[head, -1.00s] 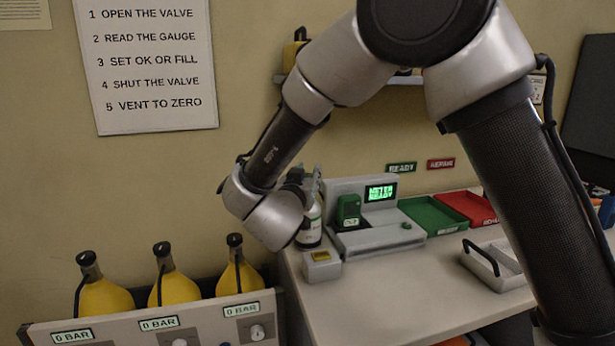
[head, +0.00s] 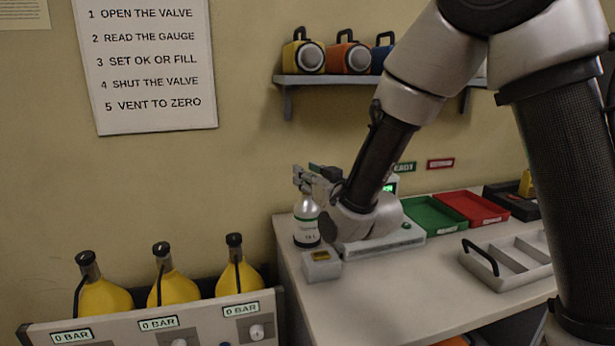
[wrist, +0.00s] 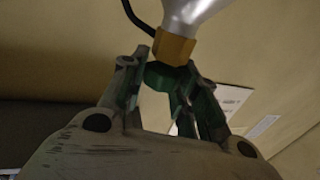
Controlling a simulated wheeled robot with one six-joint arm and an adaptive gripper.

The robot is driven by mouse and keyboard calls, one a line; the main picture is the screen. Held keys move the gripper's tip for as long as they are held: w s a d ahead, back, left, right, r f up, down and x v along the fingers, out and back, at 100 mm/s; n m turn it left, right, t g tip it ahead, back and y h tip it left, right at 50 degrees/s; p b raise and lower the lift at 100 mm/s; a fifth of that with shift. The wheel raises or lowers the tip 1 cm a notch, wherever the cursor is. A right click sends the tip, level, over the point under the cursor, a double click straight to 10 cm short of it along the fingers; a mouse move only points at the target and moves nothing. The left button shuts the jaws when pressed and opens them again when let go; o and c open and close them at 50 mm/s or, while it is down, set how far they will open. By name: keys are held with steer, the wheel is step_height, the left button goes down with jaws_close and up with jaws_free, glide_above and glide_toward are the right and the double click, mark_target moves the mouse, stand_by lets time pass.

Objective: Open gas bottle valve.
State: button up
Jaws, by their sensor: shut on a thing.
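The gas bottle (head: 307,222) is small and silver with a dark base and a label. It stands upright at the left end of the bench. In the wrist view its silver shoulder (wrist: 188,12) meets a brass-coloured fitting (wrist: 174,48). The green valve knob (wrist: 165,77) is at the fitting's end, between my fingers. My gripper (head: 301,178) is at the top of the bottle, reaching in from the right. The wrist view shows my gripper (wrist: 168,90) shut on the knob. The fingers hide the knob in the head view.
My wrist covers most of the grey console (head: 408,236). Green (head: 432,214) and red (head: 474,207) trays lie to the right. Yellow cylinders (head: 172,289) stand at left.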

steer(key=shift+d+n+g+y, duration=0.1)
steer(key=shift+n+g+y, duration=0.45)
steer(key=shift+y, duration=0.25)
steer(key=o, duration=1)
steer(key=shift+r, duration=0.1)
step_height(320, 180, up, 10)
steer(key=shift+f, duration=0.1)
